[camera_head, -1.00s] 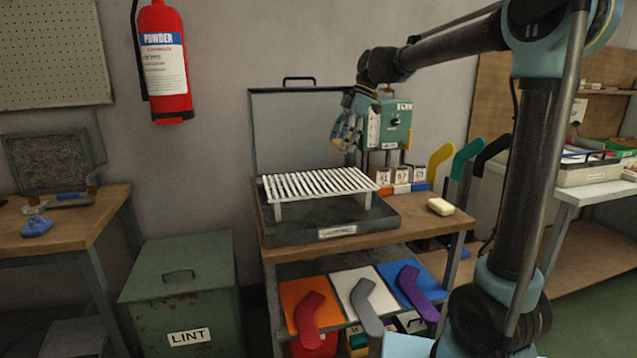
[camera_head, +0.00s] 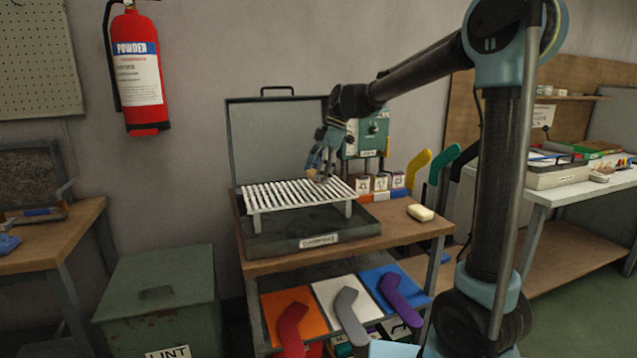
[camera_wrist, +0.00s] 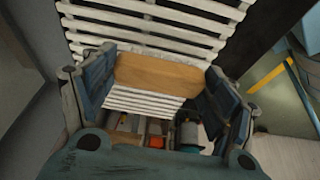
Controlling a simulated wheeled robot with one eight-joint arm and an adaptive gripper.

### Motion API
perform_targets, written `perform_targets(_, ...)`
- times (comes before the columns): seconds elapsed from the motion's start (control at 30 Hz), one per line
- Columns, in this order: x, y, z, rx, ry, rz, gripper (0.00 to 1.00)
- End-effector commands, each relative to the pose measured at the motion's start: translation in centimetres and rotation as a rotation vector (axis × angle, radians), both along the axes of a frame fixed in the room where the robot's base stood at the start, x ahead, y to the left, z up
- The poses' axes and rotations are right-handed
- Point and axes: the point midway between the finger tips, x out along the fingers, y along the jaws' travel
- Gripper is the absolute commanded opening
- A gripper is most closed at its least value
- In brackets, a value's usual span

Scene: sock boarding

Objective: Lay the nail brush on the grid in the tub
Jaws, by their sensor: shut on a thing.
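My gripper (camera_head: 316,166) is over the right part of the white slatted grid (camera_head: 285,196), which stands in the dark shallow tub (camera_head: 262,246) on the wooden bench. In the wrist view my gripper (camera_wrist: 152,90) is shut on the nail brush (camera_wrist: 158,74), a small block with a plain wooden back between the two blue-grey fingers. The grid slats (camera_wrist: 150,28) show behind and beyond the brush. I cannot tell whether the brush touches the slats. In the head view the brush is small and mostly hidden by the fingers.
The tub's raised lid (camera_head: 277,135) stands behind the grid. A green box with a dial (camera_head: 366,138) and small numbered boxes (camera_head: 381,183) stand to the right. A cream soap bar (camera_head: 420,212) lies at the bench's right.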

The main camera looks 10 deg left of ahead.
Motion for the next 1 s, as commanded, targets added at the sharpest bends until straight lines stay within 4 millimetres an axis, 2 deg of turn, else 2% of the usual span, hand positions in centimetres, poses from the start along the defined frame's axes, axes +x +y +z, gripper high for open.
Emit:
perform_targets(0.2,0.0,0.0,-2.7,0.0,0.0,0.0,0.55)
perform_targets(0.57,0.1,-0.1,-3.1,0.0,0.0,-0.001,0.55)
perform_targets(0.6,0.1,-0.1,-3.1,0.0,0.0,-0.002,0.85)
perform_targets(0.67,0.1,-0.1,-3.1,0.0,0.0,-0.002,0.99)
perform_targets(1.0,0.1,-0.2,-3.0,0.0,0.0,-0.003,0.99)
